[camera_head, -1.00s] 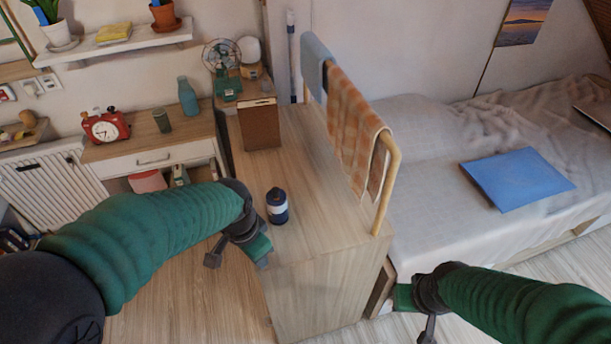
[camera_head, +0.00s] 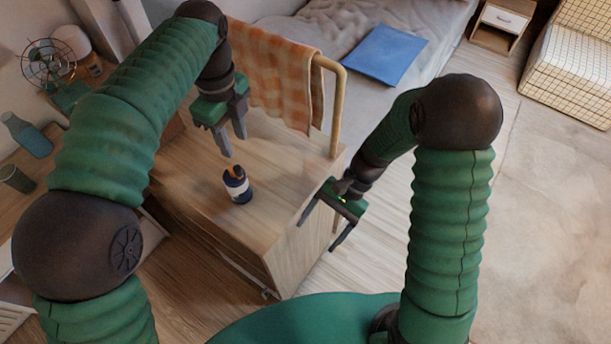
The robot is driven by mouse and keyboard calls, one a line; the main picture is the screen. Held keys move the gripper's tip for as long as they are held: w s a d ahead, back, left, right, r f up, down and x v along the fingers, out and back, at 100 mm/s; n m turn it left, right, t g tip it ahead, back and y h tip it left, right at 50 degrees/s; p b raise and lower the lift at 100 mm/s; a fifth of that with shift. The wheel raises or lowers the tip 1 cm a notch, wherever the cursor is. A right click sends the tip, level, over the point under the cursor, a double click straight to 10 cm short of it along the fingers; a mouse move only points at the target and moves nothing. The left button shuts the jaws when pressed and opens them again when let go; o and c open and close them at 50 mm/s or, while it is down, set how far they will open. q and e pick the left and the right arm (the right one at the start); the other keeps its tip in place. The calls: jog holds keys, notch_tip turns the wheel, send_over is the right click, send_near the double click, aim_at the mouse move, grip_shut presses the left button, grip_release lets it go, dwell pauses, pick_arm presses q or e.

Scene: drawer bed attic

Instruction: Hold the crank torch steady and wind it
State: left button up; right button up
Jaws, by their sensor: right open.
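The crank torch (camera_head: 239,190) looks to be the small dark blue and white cylinder with an orange-brown top. It stands upright on the wooden cabinet top (camera_head: 275,165), near its front. My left gripper (camera_head: 235,147) hangs above and behind the torch, fingers pointing down, apart from each other and empty. My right gripper (camera_head: 319,235) is to the right of the torch, beyond the cabinet's right edge, with its fingers spread and empty. Neither gripper touches the torch. The torch's crank cannot be made out clearly.
A wooden rail (camera_head: 336,80) with a checked orange towel (camera_head: 275,75) rises along the cabinet's far right side. A fan (camera_head: 48,62), a teal bottle (camera_head: 28,135) and a dark green cup (camera_head: 15,178) stand at the left. A blue folder (camera_head: 385,54) lies on the bed.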

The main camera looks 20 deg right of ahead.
aim_at(245, 185)
jog(key=w+m+t+y, duration=0.2)
jog(key=w+m+y, duration=0.1)
jog(key=w, duration=0.1)
jog(key=w+r+m+t+y, duration=0.1)
jog(key=w+m+t+y, duration=0.1)
jog(key=w+m+y, duration=0.1)
jog(key=w+r+m+t+y, duration=0.1)
jog(key=w+m+t+y, duration=0.1)
jog(key=w, duration=0.4)
jog(key=shift+a+r+m+t+y, duration=0.1)
jog(key=shift+a+m+t+y, duration=0.1)
jog(key=shift+m+y, duration=0.3)
jog(key=shift+a+m+t+y, duration=0.1)
jog(key=shift+m+t+y, duration=0.1)
jog(key=shift+m+y, duration=0.25)
jog(key=shift+w+d+r+m+t, duration=0.1)
jog(key=shift+w+d+m+t, duration=0.05)
jog(key=shift+d+m+t, duration=0.15)
jog(key=shift+d, duration=0.15)
jog(key=x, duration=1.5)
jog(key=shift+w+a, duration=0.2)
jog(key=shift+a, duration=0.35)
pick_arm(q)
jog(key=shift+a, duration=0.7)
pick_arm(e)
jog(key=shift+a, duration=0.1)
